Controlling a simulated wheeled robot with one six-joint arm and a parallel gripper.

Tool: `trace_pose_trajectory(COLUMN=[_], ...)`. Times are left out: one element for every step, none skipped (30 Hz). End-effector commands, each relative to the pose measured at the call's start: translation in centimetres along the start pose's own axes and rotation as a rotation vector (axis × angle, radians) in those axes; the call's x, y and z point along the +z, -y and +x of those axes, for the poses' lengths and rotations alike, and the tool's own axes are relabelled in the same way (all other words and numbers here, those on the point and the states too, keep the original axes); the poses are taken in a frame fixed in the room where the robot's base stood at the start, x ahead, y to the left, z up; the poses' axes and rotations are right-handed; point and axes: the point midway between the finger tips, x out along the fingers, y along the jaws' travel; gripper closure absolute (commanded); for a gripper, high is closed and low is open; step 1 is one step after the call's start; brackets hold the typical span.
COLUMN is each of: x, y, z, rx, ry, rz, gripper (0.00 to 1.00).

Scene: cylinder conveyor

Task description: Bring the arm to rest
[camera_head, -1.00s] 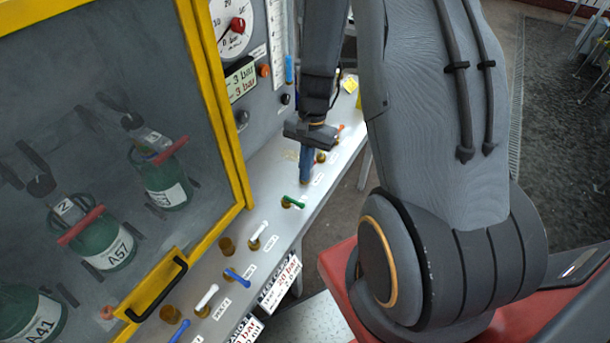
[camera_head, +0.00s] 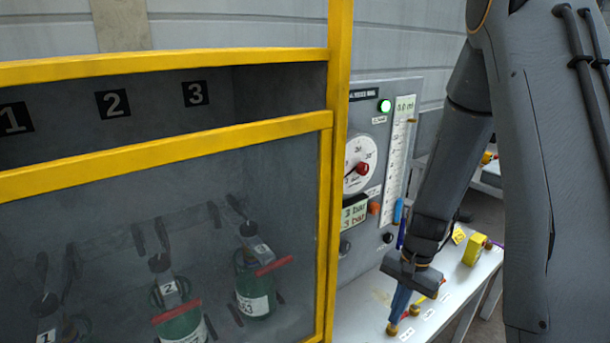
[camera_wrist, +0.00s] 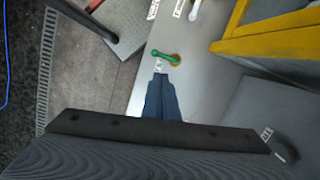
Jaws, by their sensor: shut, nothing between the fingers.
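My gripper (camera_head: 398,303) is at the lower right of the head view, at the end of my grey arm. Its blue fingers are shut together with nothing between them and point down over the grey bench. In the wrist view my gripper (camera_wrist: 160,95) is seen from behind, with its blue fingers pointing toward a green-handled valve (camera_wrist: 166,57) on the bench. I cannot tell the exact height of the fingertips above the bench.
A yellow-framed cabinet (camera_head: 337,150) with green cylinders (camera_head: 255,287) behind its screen stands to the left. A gauge panel (camera_head: 400,100) with a lit green lamp rises behind the bench. A yellow block (camera_head: 475,249) sits on the bench's far part. Small valves line the bench.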

Motion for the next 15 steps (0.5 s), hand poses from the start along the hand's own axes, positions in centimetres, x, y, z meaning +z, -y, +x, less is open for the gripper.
trace_pose_trajectory(x=[0.3,0.7,1.2,1.6,2.0,2.6,3.0,3.5,4.1,4.5,5.0,5.6,6.0,6.4,6.8], y=[0.6,0.8,1.1,1.3,1.4,1.6,1.7,1.7,1.8,1.9,1.9,1.9,1.8,1.8,1.7], z=[-0.3,-0.6,-1.1,-1.4,-1.7,-2.0,-2.3,-2.5,-2.8,-3.0,-3.1,-3.2,-3.3,-3.4,-3.5], rx=[-0.002,-0.001,0.000,0.001,0.003,0.006,0.007,0.010,0.013,0.015,0.018,0.021,0.024,0.027,0.030], ry=[-0.024,-0.038,-0.057,-0.072,-0.086,-0.105,-0.120,-0.134,-0.153,-0.168,-0.181,-0.200,-0.213,-0.224,-0.240], rz=[-0.058,-0.098,-0.152,-0.196,-0.236,-0.293,-0.335,-0.376,-0.431,-0.472,-0.511,-0.563,-0.597,-0.632,-0.672], gripper=[1.00,1.00,1.00,1.00,1.00,1.00,1.00,1.00,1.00,1.00,1.00,1.00,1.00,1.00,1.00])
